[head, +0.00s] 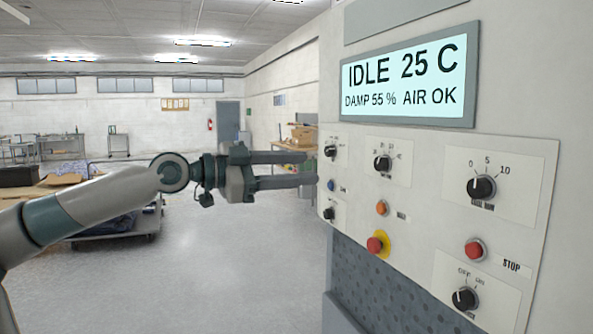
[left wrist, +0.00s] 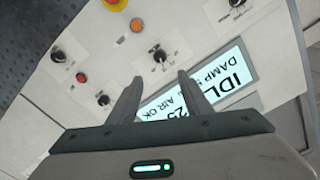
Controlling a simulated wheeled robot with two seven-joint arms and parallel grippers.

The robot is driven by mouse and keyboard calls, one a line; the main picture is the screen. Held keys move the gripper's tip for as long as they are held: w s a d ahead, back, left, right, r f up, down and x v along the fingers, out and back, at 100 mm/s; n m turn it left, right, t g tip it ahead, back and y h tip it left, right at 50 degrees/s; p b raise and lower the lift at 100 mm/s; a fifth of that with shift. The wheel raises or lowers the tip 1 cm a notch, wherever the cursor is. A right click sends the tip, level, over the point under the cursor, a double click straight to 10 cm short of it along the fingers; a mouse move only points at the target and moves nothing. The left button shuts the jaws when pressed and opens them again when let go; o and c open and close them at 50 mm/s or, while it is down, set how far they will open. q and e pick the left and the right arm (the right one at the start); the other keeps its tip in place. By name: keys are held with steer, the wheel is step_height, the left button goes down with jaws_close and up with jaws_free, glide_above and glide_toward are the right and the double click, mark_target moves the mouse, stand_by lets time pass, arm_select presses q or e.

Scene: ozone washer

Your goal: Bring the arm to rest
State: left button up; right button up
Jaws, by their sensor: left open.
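My left gripper (head: 310,169) reaches in from the left in the head view, its two fingers apart and pointing at the left edge of the washer's control panel (head: 440,165). Nothing is between the fingers. In the left wrist view the fingers of the left gripper (left wrist: 156,98) also stand apart, with the panel and display behind them. The display (head: 408,85) reads IDLE 25 C, DAMP 55 %, AIR OK. Whether the fingertips touch the panel cannot be told. My right gripper is not in view.
The panel carries several black knobs (head: 481,187), a red stop button (head: 475,249) and a red button on yellow (head: 376,245). A loaded cart (head: 125,228) stands behind my left arm. The floor (head: 230,270) left of the washer is clear.

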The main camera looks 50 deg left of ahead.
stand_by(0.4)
